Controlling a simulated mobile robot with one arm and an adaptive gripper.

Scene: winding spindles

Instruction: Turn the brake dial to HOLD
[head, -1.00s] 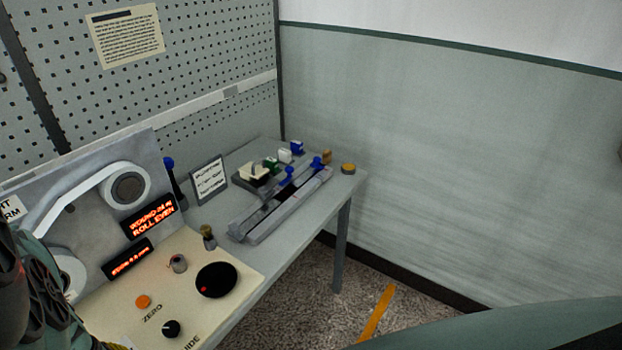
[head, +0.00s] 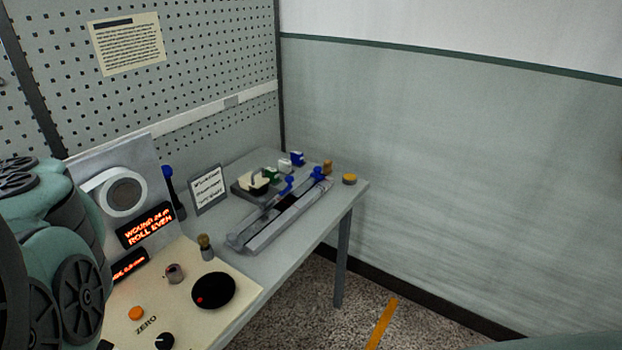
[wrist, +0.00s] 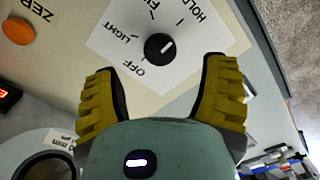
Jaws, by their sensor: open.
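The brake dial (wrist: 160,47) is a small black knob with a white mark, on a white plate in the wrist view. The plate reads OFF, LIGHT, a partly cut-off word starting FI, and HOLD. The white mark slants toward the upper right, on the HOLD side; I cannot tell whether it is exactly on HOLD. My gripper (wrist: 162,66) is open and empty. Its yellow ribbed fingers appear on either side below the dial, and I see no contact. In the head view my arm fills the left, my fingertips are not visible, and I cannot make out this dial.
An orange button (head: 136,313), a black knob (head: 164,341), a large black disc (head: 213,290) and a small upright peg (head: 206,246) stand on the cream panel. A grey slotted rail (head: 280,217) lies on the table behind. Floor is clear at the right.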

